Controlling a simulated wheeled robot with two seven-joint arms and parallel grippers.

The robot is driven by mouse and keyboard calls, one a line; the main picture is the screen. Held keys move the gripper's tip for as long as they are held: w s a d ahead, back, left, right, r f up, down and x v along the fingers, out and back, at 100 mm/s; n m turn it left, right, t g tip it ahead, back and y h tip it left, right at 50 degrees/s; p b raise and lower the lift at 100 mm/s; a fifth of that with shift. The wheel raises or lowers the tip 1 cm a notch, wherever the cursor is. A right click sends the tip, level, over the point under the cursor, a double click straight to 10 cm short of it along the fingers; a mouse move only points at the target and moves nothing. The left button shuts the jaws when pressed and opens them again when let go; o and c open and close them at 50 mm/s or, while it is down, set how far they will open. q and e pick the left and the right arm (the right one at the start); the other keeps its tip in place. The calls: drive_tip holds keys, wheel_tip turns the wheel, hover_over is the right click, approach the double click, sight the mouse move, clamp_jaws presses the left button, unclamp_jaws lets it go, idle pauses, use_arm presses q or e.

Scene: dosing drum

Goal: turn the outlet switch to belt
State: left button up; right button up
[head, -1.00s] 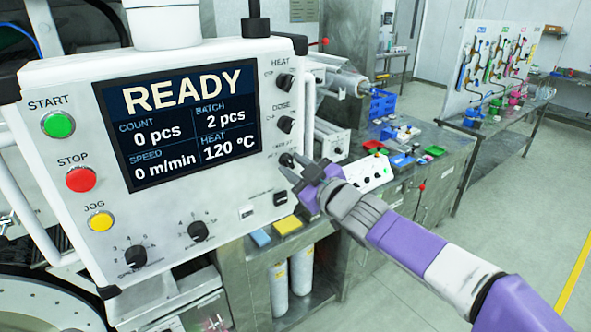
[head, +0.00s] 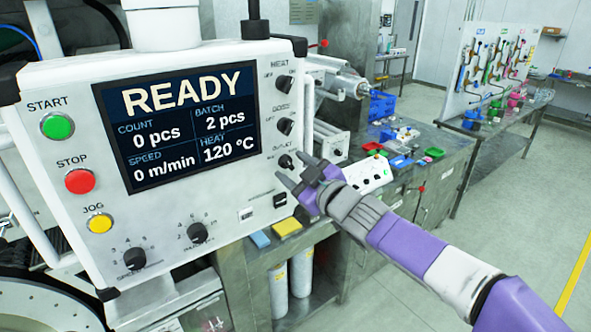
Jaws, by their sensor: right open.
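The outlet switch (head: 285,161) is a small black rotary knob, the lowest of three on the right side of the white control panel (head: 160,222). The outlet label above it is visible; its position marks are too small or hidden to read. My right gripper (head: 289,168) comes in from the right. Its fingers are open just below and to the right of the outlet switch. I cannot tell whether they touch it. Nothing is held. My left gripper is not in the head view.
The heat knob (head: 285,82) and dose knob (head: 285,126) sit above the outlet switch. A white vertical handle (head: 309,108) runs along the panel's right edge. The screen (head: 180,125) reads READY. Start (head: 57,126), stop (head: 80,181) and jog (head: 99,223) buttons are at left.

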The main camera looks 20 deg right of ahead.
drive_tip(key=p+v, duration=0.1)
drive_tip(key=v, duration=0.6)
drive_tip(key=shift+s, duration=0.25)
drive_tip(key=shift+d, duration=0.1)
